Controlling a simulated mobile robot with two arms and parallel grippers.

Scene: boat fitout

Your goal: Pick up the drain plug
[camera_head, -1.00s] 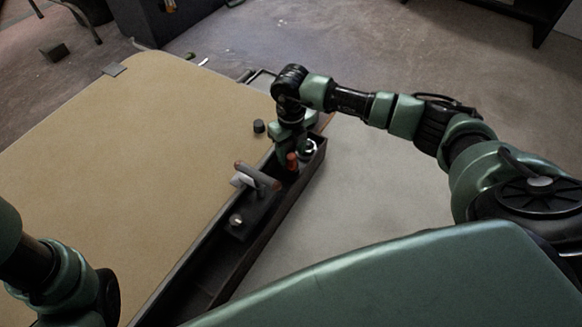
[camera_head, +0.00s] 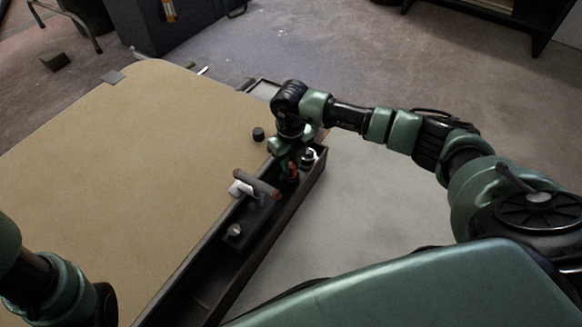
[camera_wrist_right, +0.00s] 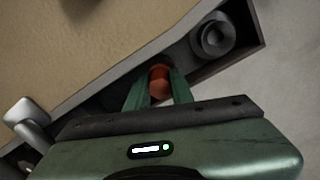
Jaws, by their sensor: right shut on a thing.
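The drain plug appears to be the small orange-red piece (camera_wrist_right: 160,82) between the fingers of my right gripper (camera_wrist_right: 157,90) in the right wrist view. The fingers touch it on both sides and are shut on it. In the head view the right gripper (camera_head: 291,170) points down into the far end of a long dark tray (camera_head: 212,290), and a bit of the orange-red piece (camera_head: 292,176) shows there. Its lower part is hidden, so I cannot tell whether it touches the tray floor. My left arm shows at the lower left; its gripper is out of view.
A grey-handled tool with a reddish end (camera_head: 257,184) and a small metal-topped piece (camera_head: 234,231) are in the tray. A dark round fitting (camera_wrist_right: 213,39) lies close to the gripper at the tray's end. A black cylinder (camera_head: 258,134) stands on the tan panel (camera_head: 130,190), which is mostly clear.

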